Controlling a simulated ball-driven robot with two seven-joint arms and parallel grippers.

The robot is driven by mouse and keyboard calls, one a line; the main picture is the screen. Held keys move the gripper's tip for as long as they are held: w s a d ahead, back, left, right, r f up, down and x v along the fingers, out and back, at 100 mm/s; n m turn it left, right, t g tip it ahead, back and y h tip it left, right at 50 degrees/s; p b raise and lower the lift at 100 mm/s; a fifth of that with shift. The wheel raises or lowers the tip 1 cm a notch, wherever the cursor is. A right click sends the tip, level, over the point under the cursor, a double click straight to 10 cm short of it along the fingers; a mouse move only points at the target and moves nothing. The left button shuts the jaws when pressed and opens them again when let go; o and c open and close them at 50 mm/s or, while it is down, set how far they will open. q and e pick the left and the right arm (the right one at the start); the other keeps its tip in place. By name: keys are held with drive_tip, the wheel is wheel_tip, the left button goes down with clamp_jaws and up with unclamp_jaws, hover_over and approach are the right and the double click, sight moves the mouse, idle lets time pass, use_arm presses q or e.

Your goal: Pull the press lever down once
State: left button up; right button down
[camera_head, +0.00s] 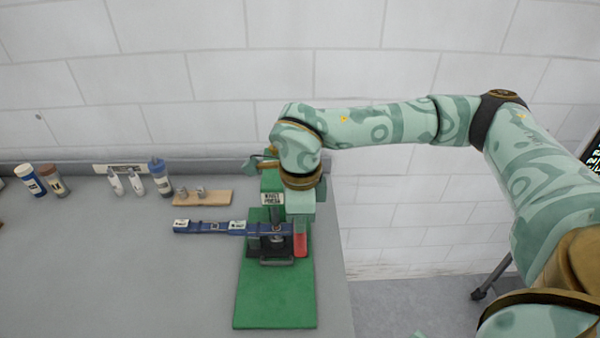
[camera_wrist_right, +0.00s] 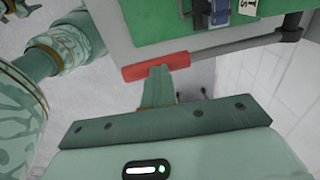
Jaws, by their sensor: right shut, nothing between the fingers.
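The green press (camera_head: 274,300) stands at the bench's right end, with a white label on its head. Its lever has a red handle (camera_head: 300,245) at the right side. In the right wrist view the red handle (camera_wrist_right: 135,73) lies across the fingertips, on a grey rod running right to the press. My right gripper (camera_head: 302,222) is at the handle, its upper part hidden by the wrist in the head view. Its fingers (camera_wrist_right: 161,76) are shut and empty, overlapping the handle; I cannot tell whether they touch it.
A blue labelled strip (camera_head: 205,227) reaches left from the press. A wooden block (camera_head: 202,197) with small metal pieces lies behind it. Several bottles (camera_head: 160,176) stand along the back wall. The grey bench (camera_head: 130,285) is clear at front left.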

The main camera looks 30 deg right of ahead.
wheel_tip(320, 180, up, 16)
drive_tip(key=p, duration=1.2)
idle(0.9)
